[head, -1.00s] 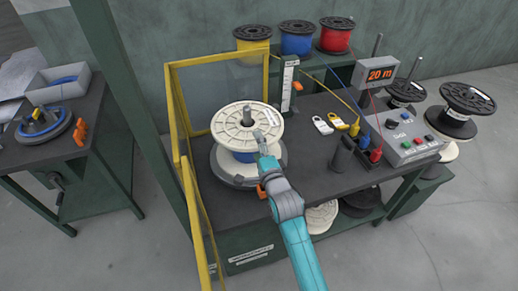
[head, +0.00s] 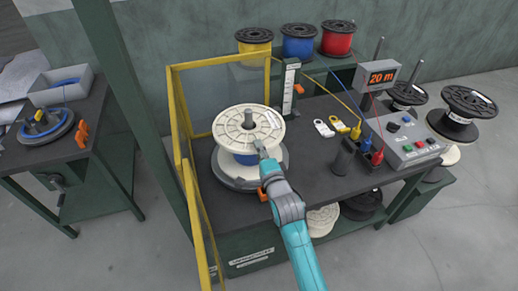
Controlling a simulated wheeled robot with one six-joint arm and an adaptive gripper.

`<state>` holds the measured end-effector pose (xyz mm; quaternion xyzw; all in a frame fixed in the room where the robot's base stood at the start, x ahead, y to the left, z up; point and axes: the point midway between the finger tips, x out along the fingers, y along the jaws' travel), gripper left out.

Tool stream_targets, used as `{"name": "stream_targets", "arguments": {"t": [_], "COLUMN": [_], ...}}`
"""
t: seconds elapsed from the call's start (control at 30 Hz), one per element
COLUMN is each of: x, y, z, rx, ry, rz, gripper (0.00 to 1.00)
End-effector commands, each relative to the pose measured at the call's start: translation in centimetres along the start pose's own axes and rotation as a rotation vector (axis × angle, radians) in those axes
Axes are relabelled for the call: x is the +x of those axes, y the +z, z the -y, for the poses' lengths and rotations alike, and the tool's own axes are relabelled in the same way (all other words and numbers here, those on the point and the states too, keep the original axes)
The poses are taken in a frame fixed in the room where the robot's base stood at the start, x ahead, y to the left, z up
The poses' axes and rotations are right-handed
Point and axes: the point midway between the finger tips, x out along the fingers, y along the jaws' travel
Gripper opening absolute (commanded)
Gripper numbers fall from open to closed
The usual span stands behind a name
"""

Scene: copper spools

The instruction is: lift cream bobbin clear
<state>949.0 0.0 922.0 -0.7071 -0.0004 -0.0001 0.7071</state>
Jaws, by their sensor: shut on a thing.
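The cream bobbin (head: 235,126) with blue winding (head: 243,158) sits upright around a grey spindle (head: 249,119), over the dark round turntable (head: 226,179) on the bench. I cannot tell whether its lower flange rests on the turntable or is slightly above it. My gripper (head: 261,150) is at the front right edge of the bobbin's upper flange and is shut on it. The fingertips are small and partly hidden against the flange.
A yellow-framed clear guard (head: 186,172) stands close on the left and behind. A measuring post (head: 290,90), padlocks (head: 323,127), a dark holder (head: 344,157) and a control box (head: 412,143) lie to the right. Bare bench top (head: 310,175) is right of my arm.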

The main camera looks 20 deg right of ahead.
Motion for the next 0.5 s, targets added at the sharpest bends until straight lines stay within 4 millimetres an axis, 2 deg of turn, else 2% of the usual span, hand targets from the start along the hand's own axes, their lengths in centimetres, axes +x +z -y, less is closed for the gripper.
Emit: {"name": "stream_targets", "arguments": {"t": [0.17, 0.5], "x": [0.0, 0.1], "y": [0.0, 0.0], "z": [0.0, 1.2], "rx": [0.0, 0.0], "ry": [0.0, -0.008], "rz": [0.0, 0.0], "gripper": [0.0, 0.0]}}
